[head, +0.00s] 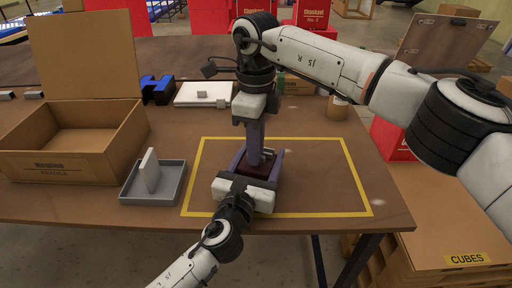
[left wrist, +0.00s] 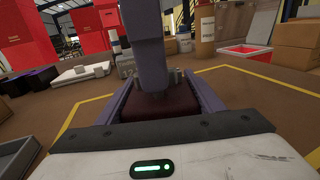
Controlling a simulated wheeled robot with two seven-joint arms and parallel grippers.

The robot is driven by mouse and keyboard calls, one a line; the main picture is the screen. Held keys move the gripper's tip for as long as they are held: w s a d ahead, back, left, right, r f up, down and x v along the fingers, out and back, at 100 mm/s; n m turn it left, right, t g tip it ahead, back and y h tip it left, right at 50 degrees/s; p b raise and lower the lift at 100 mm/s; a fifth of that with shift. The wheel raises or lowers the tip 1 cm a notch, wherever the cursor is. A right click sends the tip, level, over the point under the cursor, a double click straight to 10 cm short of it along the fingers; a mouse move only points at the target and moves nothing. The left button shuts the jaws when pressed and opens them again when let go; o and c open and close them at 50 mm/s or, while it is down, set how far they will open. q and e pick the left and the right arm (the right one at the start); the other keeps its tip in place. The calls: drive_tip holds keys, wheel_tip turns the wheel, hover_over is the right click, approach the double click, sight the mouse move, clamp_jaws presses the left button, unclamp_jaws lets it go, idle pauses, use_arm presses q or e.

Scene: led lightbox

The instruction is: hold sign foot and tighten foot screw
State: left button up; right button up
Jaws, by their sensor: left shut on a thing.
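The sign foot (head: 268,166) is a dark red block on the table inside the yellow outline. It also shows in the left wrist view (left wrist: 160,104). My left gripper (head: 262,158) reaches in from the front, its two purple-grey fingers on either side of the foot, shut on it. My right gripper (head: 254,162) points straight down from above, with its fingertips at the top of the foot. Its fingers look like one narrow bar and hide the spot below. I cannot make out the foot screw or whether the right fingers hold it.
A grey tray (head: 172,196) with a white upright plate (head: 150,171) stands to the left. An open cardboard box (head: 75,165) is further left. A white flat panel (head: 190,99) and a blue block (head: 157,92) lie behind. The outlined area to the right is clear.

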use_arm(q)
drive_tip(key=shift+f, duration=0.1)
use_arm(e)
wheel_tip(320, 180, up, 12)
idle(0.6)
idle(0.4)
use_arm(q)
drive_tip(key=o, duration=1.7)
